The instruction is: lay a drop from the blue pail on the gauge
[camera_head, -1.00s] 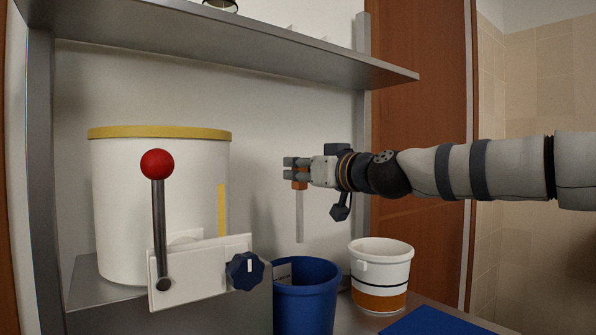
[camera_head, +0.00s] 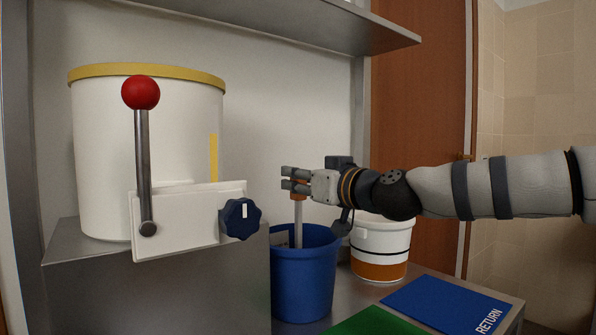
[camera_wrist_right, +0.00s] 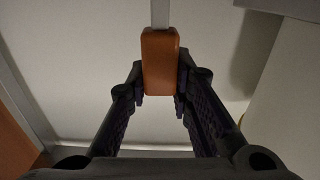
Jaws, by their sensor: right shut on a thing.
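My right gripper (camera_head: 290,181) is shut on the orange grip (camera_head: 298,192) of a thin pale rod (camera_head: 299,226), which hangs upright below it. The blue pail (camera_head: 303,283) stands on the counter under the gripper. The rod's lower end shows inside the pail's opening; I cannot tell whether it touches liquid. In the right wrist view the fingers (camera_wrist_right: 161,88) close on both sides of the orange grip (camera_wrist_right: 161,62). I cannot pick out the gauge for sure. My left gripper is not in view.
A white tank (camera_head: 105,150) with a yellow rim stands left, with a red-knobbed lever (camera_head: 141,95) and a dark blue knob (camera_head: 240,218). A white and orange pail (camera_head: 379,270) stands right of the blue pail. Green (camera_head: 372,324) and blue "RETURN" (camera_head: 440,303) mats lie in front. A shelf (camera_head: 290,25) hangs above.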

